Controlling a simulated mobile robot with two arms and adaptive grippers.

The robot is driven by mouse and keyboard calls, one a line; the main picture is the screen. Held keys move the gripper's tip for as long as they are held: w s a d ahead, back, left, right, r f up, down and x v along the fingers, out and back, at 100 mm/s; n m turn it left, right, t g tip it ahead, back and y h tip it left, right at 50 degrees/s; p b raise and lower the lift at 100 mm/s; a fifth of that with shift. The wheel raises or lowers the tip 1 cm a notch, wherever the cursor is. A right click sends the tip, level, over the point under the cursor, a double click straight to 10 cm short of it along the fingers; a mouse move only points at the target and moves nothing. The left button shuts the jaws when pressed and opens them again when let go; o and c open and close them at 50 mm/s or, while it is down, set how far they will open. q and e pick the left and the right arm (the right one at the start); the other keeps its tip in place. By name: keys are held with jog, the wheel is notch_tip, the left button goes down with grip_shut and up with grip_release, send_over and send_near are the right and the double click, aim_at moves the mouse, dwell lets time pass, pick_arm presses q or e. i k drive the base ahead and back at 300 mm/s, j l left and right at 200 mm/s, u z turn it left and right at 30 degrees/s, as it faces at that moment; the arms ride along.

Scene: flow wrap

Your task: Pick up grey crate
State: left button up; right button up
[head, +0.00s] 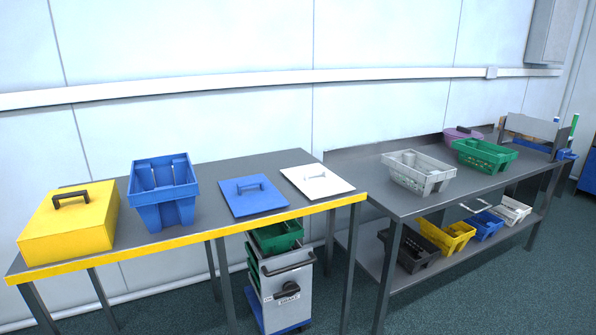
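A light grey crate (411,177) stands upright near the left end of the top of the right-hand steel table (404,206). It has slotted walls and looks open at the top. A paler, whitish crate (511,209) and a black or dark grey crate (411,252) sit on that table's lower shelf. Neither of my grippers shows in the head view.
A green crate (485,155) stands right of the grey crate, with a purple bowl-like thing (462,134) behind. Yellow and blue crates share the lower shelf. The yellow-edged table (212,230) at left holds a yellow box, blue bin and two lids. A cart (287,297) stands below.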

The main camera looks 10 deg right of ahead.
aim_at(404, 174)
jog(key=i+l+u, duration=0.2)
jog(key=l, duration=0.35)
jog(key=i+l+u, duration=0.2)
jog(key=l, duration=0.4)
jog(key=i+l+u, duration=0.2)
jog(key=l, duration=0.4)
jog(key=l+u, duration=0.2)
jog(key=l, duration=0.4)
